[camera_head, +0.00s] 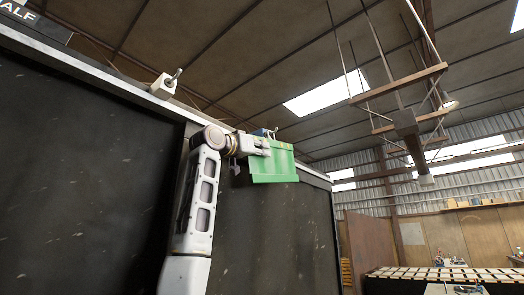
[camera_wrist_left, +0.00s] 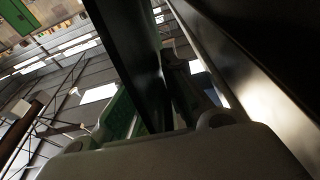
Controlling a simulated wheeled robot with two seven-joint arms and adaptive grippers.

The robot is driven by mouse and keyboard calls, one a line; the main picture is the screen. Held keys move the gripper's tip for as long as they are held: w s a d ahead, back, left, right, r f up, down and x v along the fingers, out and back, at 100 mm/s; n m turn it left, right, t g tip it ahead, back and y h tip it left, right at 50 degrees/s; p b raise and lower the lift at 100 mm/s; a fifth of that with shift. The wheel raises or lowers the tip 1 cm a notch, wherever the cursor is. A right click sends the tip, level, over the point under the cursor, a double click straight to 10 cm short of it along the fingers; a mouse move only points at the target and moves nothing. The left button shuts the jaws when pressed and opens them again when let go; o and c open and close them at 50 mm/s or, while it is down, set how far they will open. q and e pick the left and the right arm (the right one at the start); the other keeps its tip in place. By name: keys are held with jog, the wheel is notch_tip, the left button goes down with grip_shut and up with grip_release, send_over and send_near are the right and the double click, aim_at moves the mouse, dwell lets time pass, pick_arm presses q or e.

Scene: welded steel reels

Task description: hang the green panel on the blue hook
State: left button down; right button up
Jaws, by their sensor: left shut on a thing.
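The green panel (camera_head: 274,167) hangs down from my left gripper (camera_head: 266,146), which is shut on its upper part, high in front of the dark wall. The blue hook (camera_head: 262,132) shows just above the gripper, at the wall's top rail. The gripper and panel hide its lower part. I cannot tell whether panel and hook touch. In the left wrist view, a green edge of the panel (camera_wrist_left: 119,113) shows beside the dark fingers, and a bit of blue (camera_wrist_left: 198,67) shows past them. My right gripper is not in view.
A white block with a metal hook (camera_head: 165,85) sits on the pale top rail (camera_head: 100,72) to the left. The dark wall (camera_head: 80,160) stands close behind my arm. A wooden hanging frame (camera_head: 405,120) is at upper right, and a slatted bench (camera_head: 445,273) at lower right.

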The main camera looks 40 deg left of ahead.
pick_arm(q)
jog(key=shift+r, duration=0.1)
dwell(0.3)
jog(key=c, duration=1.4)
grip_release()
jog(key=shift+s, duration=0.1)
jog(key=shift+v, duration=6)
